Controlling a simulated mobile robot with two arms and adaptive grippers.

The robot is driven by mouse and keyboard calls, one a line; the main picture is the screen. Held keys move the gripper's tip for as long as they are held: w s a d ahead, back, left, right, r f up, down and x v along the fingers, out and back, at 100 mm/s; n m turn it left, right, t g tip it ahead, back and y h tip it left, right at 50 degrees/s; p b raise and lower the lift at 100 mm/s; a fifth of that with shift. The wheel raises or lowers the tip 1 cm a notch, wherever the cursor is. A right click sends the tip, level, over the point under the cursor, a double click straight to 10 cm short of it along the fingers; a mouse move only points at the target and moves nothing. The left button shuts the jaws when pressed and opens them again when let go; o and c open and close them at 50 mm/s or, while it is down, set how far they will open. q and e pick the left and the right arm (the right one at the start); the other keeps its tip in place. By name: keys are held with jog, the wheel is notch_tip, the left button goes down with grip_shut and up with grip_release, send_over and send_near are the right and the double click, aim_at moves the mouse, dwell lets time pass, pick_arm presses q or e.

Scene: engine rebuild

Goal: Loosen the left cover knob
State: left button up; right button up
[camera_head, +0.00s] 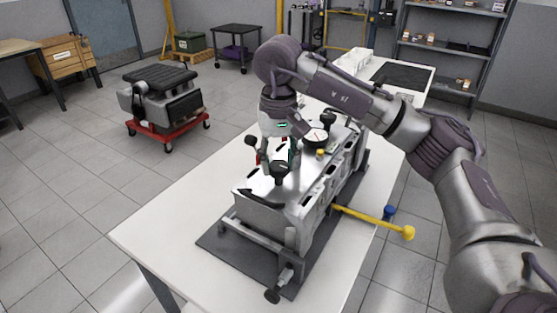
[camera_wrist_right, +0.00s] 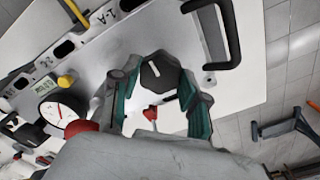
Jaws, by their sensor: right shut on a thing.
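The left cover knob (camera_head: 280,170) is black and stands on the near-left end of the engine's metal top cover (camera_head: 262,188). In the right wrist view the knob (camera_wrist_right: 159,72) sits between the green-padded fingers of my right gripper (camera_wrist_right: 162,88). The right gripper (camera_head: 278,160) comes down from above and is shut on the knob. The fingers hide part of the knob in the head view. A second black knob (camera_head: 330,115) stands at the far end of the cover. My left gripper is not in view.
The engine stands on a dark mat (camera_head: 215,243) on a white table. A round dial gauge (camera_head: 316,138) sits just behind the gripper. A black handle (camera_head: 258,192) is at the cover's near end. A yellow bar (camera_head: 375,220) sticks out to the right. The table's left part is clear.

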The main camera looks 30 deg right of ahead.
aim_at(279, 165)
jog(key=o, duration=1.1)
jog(key=shift+o, duration=0.2)
notch_tip(279, 165, up, 12)
